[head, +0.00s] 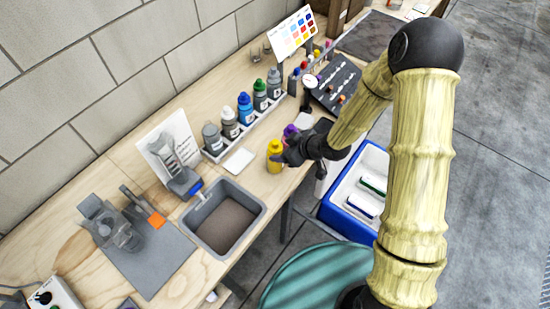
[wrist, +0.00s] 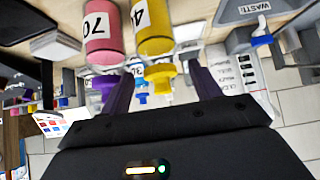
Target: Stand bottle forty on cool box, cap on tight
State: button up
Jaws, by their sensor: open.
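The yellow bottle (head: 275,155) stands near the front edge of the wooden bench, with a yellow cap on top. In the wrist view, which is upside down, the yellow bottle (wrist: 154,30) shows a label with a 4; the rest of the label is turned away. My gripper (head: 288,154) is beside it, open, its fingers (wrist: 162,74) spread to either side of the yellow cap (wrist: 160,73). I cannot tell whether they touch. How tight the cap is cannot be seen. The blue cool box (head: 338,219) is at the right, lower than the bench top, with a white top or interior.
A pink bottle (wrist: 102,28) labelled 70 stands close beside the yellow one. A rack (head: 214,155) of several bottles is behind. A grey basin (head: 260,207) and a white tile (head: 239,161) are to the left. Green- and blue-edged packs (head: 373,186) lie at the cool box.

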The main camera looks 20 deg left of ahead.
jog(key=shift+p+x, duration=0.85)
jog(key=shift+x, duration=1.75)
grip_shut()
